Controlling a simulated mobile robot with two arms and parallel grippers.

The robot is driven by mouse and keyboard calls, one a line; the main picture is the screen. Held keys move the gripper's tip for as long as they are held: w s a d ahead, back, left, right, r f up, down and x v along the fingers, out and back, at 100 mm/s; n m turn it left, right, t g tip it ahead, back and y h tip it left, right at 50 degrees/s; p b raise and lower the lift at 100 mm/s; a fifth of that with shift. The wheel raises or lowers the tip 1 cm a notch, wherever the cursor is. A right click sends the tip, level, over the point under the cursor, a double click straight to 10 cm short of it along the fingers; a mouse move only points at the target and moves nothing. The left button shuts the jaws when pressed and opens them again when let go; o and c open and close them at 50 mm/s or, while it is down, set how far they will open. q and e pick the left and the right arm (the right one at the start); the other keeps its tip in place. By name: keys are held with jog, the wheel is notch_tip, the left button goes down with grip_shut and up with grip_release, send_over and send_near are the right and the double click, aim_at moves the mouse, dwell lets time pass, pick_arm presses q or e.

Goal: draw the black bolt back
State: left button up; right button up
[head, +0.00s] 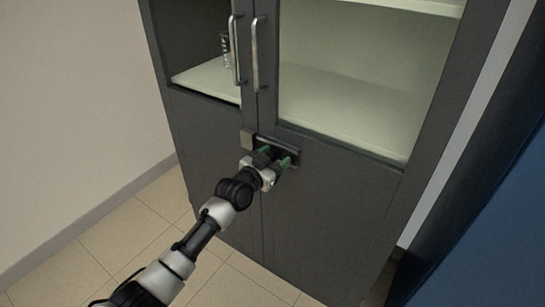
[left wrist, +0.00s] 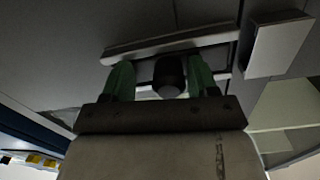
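The black bolt's round knob (left wrist: 168,74) shows in the left wrist view, in front of a pale rail (left wrist: 165,45) on the dark cabinet doors. My left gripper (head: 274,158) is at the bolt in the head view, just below the door handles. Its two green fingers stand on either side of the knob in the left wrist view (left wrist: 160,80). A gap shows between the knob and the left-hand finger; the other finger is close to it, and I cannot tell if they touch. The gripper hides most of the bolt in the head view. My right gripper is not in view.
The tall dark grey cabinet (head: 330,190) has glazed upper doors with two vertical handles (head: 236,50). A block-shaped catch (head: 247,139) sits left of the gripper. A glass (head: 226,50) stands on the left shelf. A blue surface (head: 490,220) is at right. The tiled floor at left is clear.

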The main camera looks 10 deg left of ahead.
pick_arm(q)
jog(key=shift+a, duration=0.15)
jog(key=shift+s, duration=0.15)
jog(key=p+v, duration=0.1)
jog(key=v, duration=0.9)
jog(key=shift+s, duration=0.2)
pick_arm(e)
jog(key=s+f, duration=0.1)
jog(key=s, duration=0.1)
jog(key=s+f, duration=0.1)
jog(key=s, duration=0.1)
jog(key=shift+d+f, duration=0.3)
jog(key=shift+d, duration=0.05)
